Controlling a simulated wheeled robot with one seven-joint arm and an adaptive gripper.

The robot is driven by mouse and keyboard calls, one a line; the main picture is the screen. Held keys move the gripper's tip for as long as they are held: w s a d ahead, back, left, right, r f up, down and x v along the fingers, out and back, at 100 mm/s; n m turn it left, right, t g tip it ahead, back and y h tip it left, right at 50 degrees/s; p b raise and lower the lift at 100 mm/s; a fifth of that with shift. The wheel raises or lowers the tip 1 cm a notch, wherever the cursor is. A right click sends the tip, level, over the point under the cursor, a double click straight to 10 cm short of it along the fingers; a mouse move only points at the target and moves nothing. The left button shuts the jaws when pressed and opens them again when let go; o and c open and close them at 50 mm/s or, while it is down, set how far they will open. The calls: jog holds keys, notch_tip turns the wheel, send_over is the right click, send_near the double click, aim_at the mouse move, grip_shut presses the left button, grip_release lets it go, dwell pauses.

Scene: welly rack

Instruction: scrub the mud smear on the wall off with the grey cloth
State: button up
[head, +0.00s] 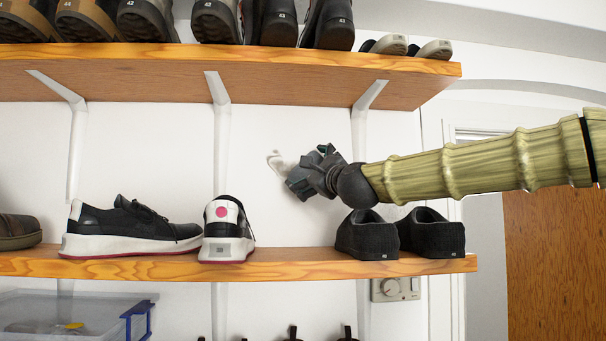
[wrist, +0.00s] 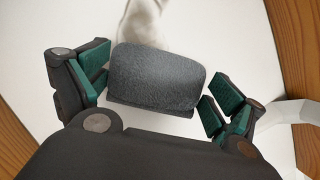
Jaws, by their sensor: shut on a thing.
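The mud smear (head: 277,160) is a faint greyish-beige mark on the white wall between the two shelves. In the wrist view the smear (wrist: 146,22) runs up from behind the top edge of the cloth, which hides its lower part. The grey cloth (wrist: 155,78) is a dark folded pad between my fingers. My gripper (head: 303,176) is shut on the cloth, close to the wall just right of and slightly below the visible smear. Whether the cloth touches the wall I cannot tell. In the head view the cloth is hard to separate from the dark fingers.
The upper shelf (head: 225,75) with several shoes is above my gripper. The lower shelf (head: 290,265) holds a black sneaker pair (head: 130,225) and dark slip-ons (head: 400,235) below my arm. White brackets (head: 220,130) stand on the wall either side. A clear bin (head: 60,312) is at lower left.

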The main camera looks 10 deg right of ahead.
aim_at(295, 170)
jog(key=shift+d+f+b, duration=0.1)
jog(key=shift+d+b, duration=0.2)
jog(key=shift+a, duration=0.1)
jog(key=shift+a+b, duration=0.3)
jog(key=shift+a, duration=1.55)
jog(key=shift+a, duration=0.1)
jog(key=shift+a, duration=1.85)
jog(key=shift+a, duration=0.1)
jog(key=shift+a+b, duration=0.4)
jog(key=shift+a, duration=1.2)
jog(key=shift+a+r+p, duration=0.1)
jog(key=shift+r+p, duration=0.45)
jog(key=shift+r, duration=0.5)
jog(key=shift+d+b, duration=1.25)
jog(key=shift+d, duration=2.65)
